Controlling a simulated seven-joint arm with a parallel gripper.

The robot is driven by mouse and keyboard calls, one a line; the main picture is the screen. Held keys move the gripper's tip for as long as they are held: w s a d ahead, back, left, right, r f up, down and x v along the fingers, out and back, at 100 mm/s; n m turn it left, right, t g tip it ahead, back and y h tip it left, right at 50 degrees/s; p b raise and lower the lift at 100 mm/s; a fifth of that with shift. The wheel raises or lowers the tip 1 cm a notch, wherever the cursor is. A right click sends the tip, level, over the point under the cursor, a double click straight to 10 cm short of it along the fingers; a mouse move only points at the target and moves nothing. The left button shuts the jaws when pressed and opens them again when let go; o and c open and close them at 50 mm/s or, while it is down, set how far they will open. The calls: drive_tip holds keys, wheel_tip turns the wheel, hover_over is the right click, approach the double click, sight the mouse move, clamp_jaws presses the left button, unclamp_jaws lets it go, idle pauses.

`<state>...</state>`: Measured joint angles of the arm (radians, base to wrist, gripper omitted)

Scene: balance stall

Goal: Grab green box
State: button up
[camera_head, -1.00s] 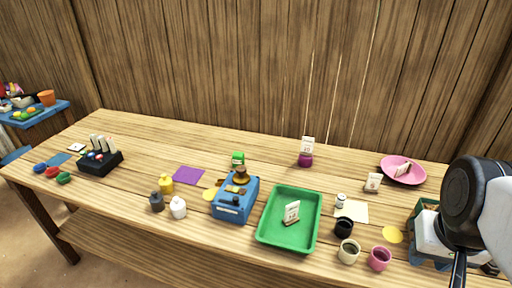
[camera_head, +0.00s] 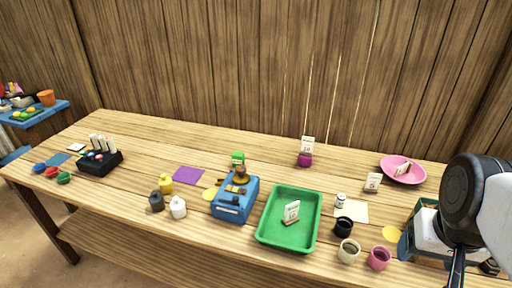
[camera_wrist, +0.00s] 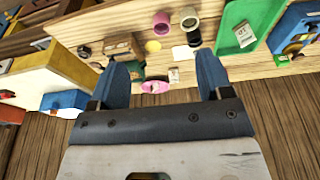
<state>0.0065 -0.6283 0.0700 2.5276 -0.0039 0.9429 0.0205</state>
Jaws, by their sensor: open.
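My gripper (camera_head: 457,272) is at the far right, above the table's right end and well away from both green things. In the wrist view my gripper (camera_wrist: 164,75) shows two spread blue-grey fingers with nothing between them.
Dark and pale cups (camera_head: 348,251) and a pink cup (camera_head: 379,258) stand right of the tray. A pink plate (camera_head: 411,180) lies at the back right. A crate (camera_head: 408,240) is partly hidden by my arm. Bottles (camera_head: 178,208) stand left of the balance. A wooden wall is behind.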

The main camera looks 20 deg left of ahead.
sight(243, 157)
drive_tip(key=w+a+f+m+g+y, duration=0.1)
drive_tip(key=w+a+m+y, duration=0.2)
drive_tip(key=w+a, duration=0.65)
drive_tip(key=w+a+f+m+g+y, duration=0.15)
drive_tip(key=w+a, duration=0.45)
drive_tip(key=w, duration=0.6)
drive_tip(key=w+a+f+m+g+y, duration=0.1)
drive_tip(key=w+a+f+m+y, duration=0.15)
drive_tip(key=w+a, duration=0.6)
drive_tip(key=w+a+f+m+y, duration=0.2)
drive_tip(key=w+a+f+m, duration=0.1)
drive_tip(key=w+a+f, duration=0.4)
drive_tip(key=w+a+f+m+y, duration=0.2)
drive_tip(key=w+a+f+m, duration=0.1)
drive_tip(key=w+a+f, duration=0.4)
drive_tip(key=w+a+f+m+y, duration=0.2)
drive_tip(key=w+a+f+m, duration=0.1)
drive_tip(key=w+a+f, duration=0.4)
drive_tip(key=shift+w+a+f+m, duration=0.15)
drive_tip(key=shift+w+a+m, duration=0.15)
drive_tip(key=shift+w+a, duration=0.5)
drive_tip(key=shift+w+a+f+y, duration=0.15)
drive_tip(key=shift+a+f+y, duration=0.1)
drive_tip(key=shift+f+y, duration=0.1)
drive_tip(key=shift+x, duration=1.3)
